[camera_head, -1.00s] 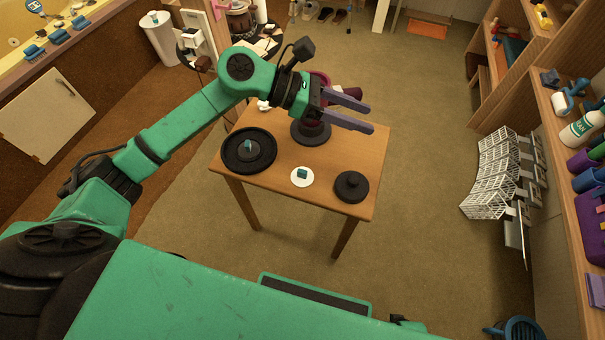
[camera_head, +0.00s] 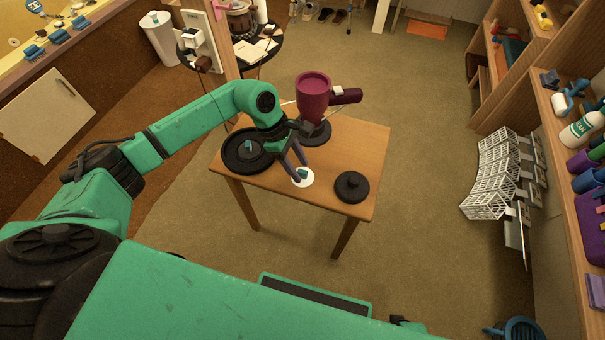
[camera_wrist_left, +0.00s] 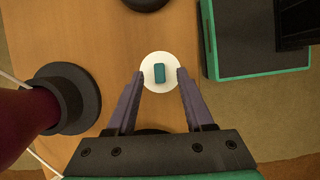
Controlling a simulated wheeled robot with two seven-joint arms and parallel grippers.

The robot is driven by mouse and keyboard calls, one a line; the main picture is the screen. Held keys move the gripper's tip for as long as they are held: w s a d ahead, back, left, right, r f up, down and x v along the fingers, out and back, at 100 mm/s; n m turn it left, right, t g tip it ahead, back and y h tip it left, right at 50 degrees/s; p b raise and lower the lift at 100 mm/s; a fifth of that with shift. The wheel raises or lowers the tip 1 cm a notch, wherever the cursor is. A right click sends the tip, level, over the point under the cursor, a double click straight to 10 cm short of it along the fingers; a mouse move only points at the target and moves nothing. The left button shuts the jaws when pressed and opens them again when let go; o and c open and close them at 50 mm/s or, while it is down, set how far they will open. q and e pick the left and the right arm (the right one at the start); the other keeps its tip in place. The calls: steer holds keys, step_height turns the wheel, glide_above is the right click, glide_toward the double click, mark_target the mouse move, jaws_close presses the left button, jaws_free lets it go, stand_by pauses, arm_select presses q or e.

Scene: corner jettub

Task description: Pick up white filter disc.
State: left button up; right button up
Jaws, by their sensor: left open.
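The white filter disc (camera_head: 303,181) lies flat on the wooden table (camera_head: 340,152) near its front edge. A small teal block stands on the disc's middle. In the left wrist view the disc (camera_wrist_left: 150,80) lies ahead, between the fingertips. My left gripper (camera_head: 299,174) is open, its fingers pointing down at the disc, and holds nothing. In the left wrist view the two fingers of my left gripper (camera_wrist_left: 159,84) stand at either side of the disc's near part; contact cannot be told. My right gripper is not in view.
A black round plate (camera_head: 234,165) with a teal piece lies left of the disc, partly under my arm. A black knobbed disc (camera_head: 351,187) lies to its right. A maroon cup-shaped device (camera_head: 313,90) on a black base stands behind.

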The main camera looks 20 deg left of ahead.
mark_target(300, 171)
arm_select(q)
steer(key=shift+x, duration=0.85)
jaws_close()
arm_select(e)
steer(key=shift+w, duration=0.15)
arm_select(q)
steer(key=shift+r, duration=0.1)
step_height(300, 171, up, 20)
steer(key=p, duration=0.1)
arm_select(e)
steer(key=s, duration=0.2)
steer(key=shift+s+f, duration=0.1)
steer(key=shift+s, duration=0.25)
